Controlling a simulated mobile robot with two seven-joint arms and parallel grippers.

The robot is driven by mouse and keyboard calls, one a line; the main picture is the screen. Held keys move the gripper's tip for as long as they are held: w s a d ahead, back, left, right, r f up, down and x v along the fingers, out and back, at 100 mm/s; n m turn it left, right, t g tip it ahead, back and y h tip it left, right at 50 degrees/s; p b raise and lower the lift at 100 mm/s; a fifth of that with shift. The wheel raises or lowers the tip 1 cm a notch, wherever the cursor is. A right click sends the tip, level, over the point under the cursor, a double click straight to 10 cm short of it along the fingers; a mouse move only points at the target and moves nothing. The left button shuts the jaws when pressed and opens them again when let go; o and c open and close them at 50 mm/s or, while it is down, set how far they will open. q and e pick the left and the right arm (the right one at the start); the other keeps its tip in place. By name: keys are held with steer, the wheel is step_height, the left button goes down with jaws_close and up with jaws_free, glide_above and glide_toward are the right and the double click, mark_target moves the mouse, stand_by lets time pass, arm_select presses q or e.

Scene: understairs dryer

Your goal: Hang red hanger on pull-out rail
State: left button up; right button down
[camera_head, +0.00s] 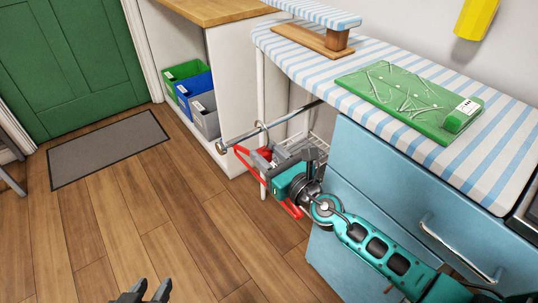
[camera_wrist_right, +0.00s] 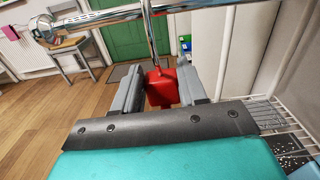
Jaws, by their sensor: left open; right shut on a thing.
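The red hanger (camera_head: 241,158) is beside the cabinet in the head view, below the chrome pull-out rail (camera_head: 236,141). Its metal hook (camera_head: 262,127) curves at the rail and appears to loop over it; whether it rests on the rail I cannot tell. My right gripper (camera_head: 262,160) is shut on the hanger's red neck, just under the rail. In the right wrist view the red neck (camera_wrist_right: 160,88) sits between the grey fingers, and the hook's stem (camera_wrist_right: 153,38) rises across the rail (camera_wrist_right: 185,16). My left gripper (camera_head: 143,292) is open and empty at the bottom edge.
A wire rack (camera_head: 318,142) is behind my right gripper. A blue drawer cabinet (camera_head: 385,165) and a striped ironing surface (camera_head: 300,48) with a green board (camera_head: 400,98) are to the right. Coloured bins (camera_head: 195,88) stand in a white unit.

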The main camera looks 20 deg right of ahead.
steer(key=c, duration=0.5)
jaws_free()
steer(key=shift+c, duration=0.2)
arm_select(q)
steer(key=shift+w+d+r, duration=0.15)
steer(key=shift+w+r, duration=0.05)
arm_select(e)
steer(key=shift+s, duration=0.1)
